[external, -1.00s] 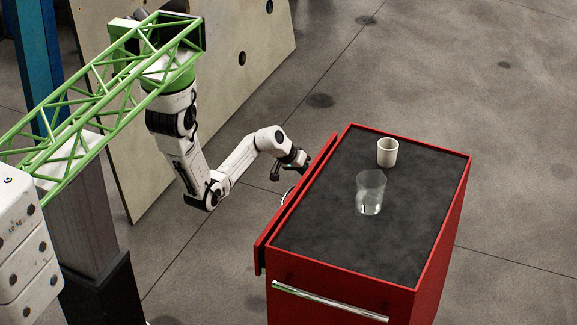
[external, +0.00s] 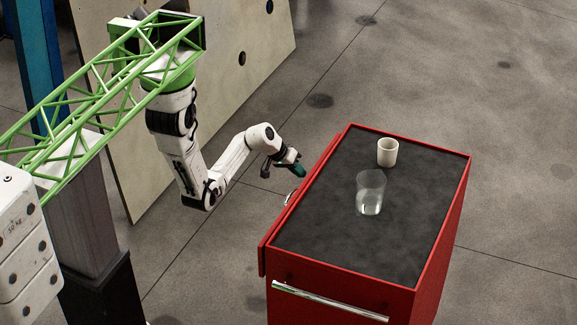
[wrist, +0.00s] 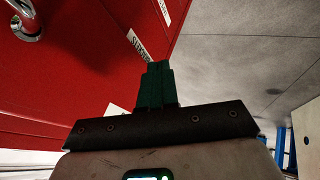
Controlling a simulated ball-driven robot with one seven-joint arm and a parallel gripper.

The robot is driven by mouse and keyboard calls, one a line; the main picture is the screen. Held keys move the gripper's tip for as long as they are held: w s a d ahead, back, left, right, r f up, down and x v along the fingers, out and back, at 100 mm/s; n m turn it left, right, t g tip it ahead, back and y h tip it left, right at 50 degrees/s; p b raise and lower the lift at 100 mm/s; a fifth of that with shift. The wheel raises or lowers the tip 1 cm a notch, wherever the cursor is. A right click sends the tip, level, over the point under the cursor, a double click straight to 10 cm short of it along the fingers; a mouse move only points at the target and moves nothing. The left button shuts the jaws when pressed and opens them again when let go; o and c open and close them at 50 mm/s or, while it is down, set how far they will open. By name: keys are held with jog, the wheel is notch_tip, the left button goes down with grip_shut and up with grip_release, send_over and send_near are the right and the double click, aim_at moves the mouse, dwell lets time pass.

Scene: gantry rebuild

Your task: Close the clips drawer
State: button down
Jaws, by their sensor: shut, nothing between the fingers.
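The red cabinet (external: 432,235) has a drawer front (external: 263,258) along its left side in the external view. This front sits close against the body; I cannot tell whether it is fully flush. A silver handle (external: 291,197) shows on that side. My gripper (external: 298,170) is shut and empty beside the drawer side, near its far end. In the wrist view, its green fingers (wrist: 157,72) are together in front of the red fronts (wrist: 80,75). White labels (wrist: 138,45) show there, but I cannot read which one is clips.
A white cup (external: 387,153) and a clear glass (external: 370,193) stand on the dark cabinet top (external: 325,225). Another silver handle (external: 328,302) is on the near face. Open floor (external: 225,262) lies left of the cabinet.

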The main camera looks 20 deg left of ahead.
jog(key=v, duration=1)
jog(key=s+d+f+n+g+h+b, duration=0.3)
jog(key=s+f+n+h+b, duration=0.4)
jog(key=s, duration=0.3)
jog(key=s+a+n+g+h+b, duration=0.1)
jog(key=s+a+n+h+b, duration=0.2)
jog(key=s+a+n+h, duration=0.2)
jog(key=s+a+n, duration=0.3)
jog(key=s+n, duration=0.1)
jog(key=n, duration=0.3)
jog(key=shift+s+g, duration=0.3)
jog(key=shift+s, duration=0.1)
jog(key=shift+r, duration=0.1)
